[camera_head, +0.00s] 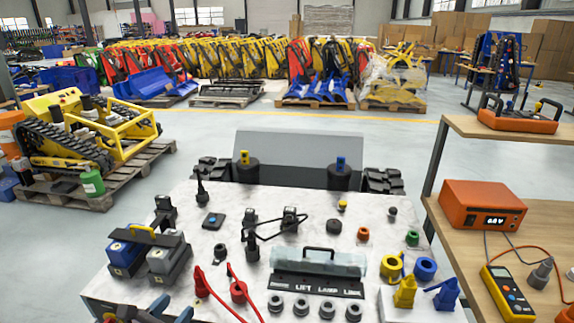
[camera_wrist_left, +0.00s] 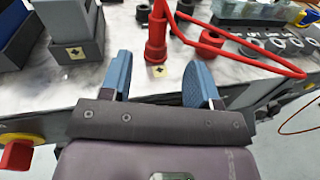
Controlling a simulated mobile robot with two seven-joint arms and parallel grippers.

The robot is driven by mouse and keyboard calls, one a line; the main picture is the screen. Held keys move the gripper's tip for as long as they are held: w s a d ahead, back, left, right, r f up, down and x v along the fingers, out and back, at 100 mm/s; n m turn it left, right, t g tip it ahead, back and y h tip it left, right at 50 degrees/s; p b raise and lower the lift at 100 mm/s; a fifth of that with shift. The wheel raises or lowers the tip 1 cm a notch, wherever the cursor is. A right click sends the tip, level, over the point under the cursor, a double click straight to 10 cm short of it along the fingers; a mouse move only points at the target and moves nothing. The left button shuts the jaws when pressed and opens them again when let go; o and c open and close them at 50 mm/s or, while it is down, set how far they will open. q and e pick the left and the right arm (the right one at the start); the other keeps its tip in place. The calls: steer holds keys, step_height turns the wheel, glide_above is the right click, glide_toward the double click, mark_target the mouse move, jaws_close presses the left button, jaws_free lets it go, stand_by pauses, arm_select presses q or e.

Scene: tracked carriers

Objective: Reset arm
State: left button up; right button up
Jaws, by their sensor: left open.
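My left gripper (camera_head: 165,309) is at the bottom left of the head view, at the near edge of the white worktop. In the left wrist view its two blue-grey fingers (camera_wrist_left: 160,84) stand wide apart with nothing between them. A red cable plug (camera_wrist_left: 157,35) stands upright on the worktop beyond the fingertips, apart from them. Two red plugs on a cable also show in the head view (camera_head: 238,290). Blue and grey battery blocks (camera_head: 128,255) with a yellow handle stand in dark holders just beyond the gripper. My right gripper is in neither view.
The worktop (camera_head: 190,215) carries several black posts, a clear tube (camera_head: 330,262), dark rings and coloured caps. Yellow and blue clips (camera_head: 405,292) stand at its right. A wooden bench at the right holds an orange meter box (camera_head: 483,204) and a yellow multimeter (camera_head: 507,292). A yellow tracked carrier (camera_head: 85,130) stands left.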

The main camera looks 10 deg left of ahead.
arm_select(q)
steer(key=s+f+m+g+y, duration=0.1)
steer(key=s+f+m, duration=0.3)
steer(key=m, duration=0.7)
steer(key=s+d+f+m+g+y, duration=0.1)
steer(key=s+f+m+g+y, duration=0.1)
steer(key=s+m, duration=0.6)
steer(key=s+f+m+g+y, duration=0.1)
steer(key=s+f+m+g, duration=0.2)
steer(key=m, duration=1.1)
steer(key=s+f, duration=0.3)
steer(key=shift+s+d+f+y, duration=0.2)
steer(key=shift+f+y, duration=0.05)
steer(key=shift+y, duration=0.05)
